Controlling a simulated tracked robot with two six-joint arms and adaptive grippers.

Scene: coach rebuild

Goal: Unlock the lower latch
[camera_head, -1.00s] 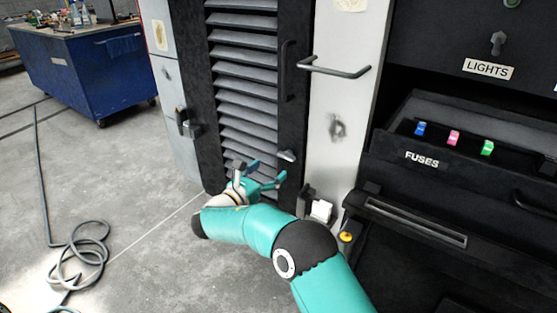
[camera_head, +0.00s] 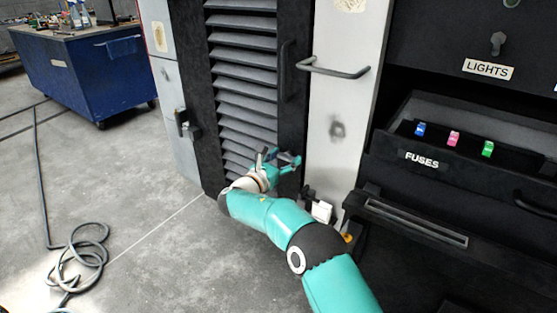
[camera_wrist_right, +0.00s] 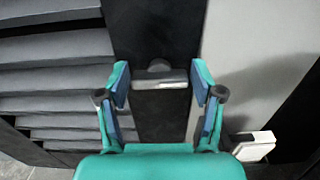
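The lower latch (camera_wrist_right: 172,79) is a small grey horizontal handle with a round pivot on the dark upright frame of the louvred door (camera_head: 245,75). In the wrist view it lies level between the fingertips of my right gripper (camera_wrist_right: 159,84). The fingers are open on either side of it, with a gap showing on both sides. In the head view my right gripper (camera_head: 281,161) is in front of the lower part of the door frame and hides the latch. My left gripper is not in view.
A vertical door handle (camera_head: 287,72) and a horizontal grab bar (camera_head: 335,71) are above. A white block (camera_head: 322,211) sits low, right of the gripper. The fuse drawer (camera_head: 460,160) juts out at right. Floor at left is open, with a coiled cable (camera_head: 85,250).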

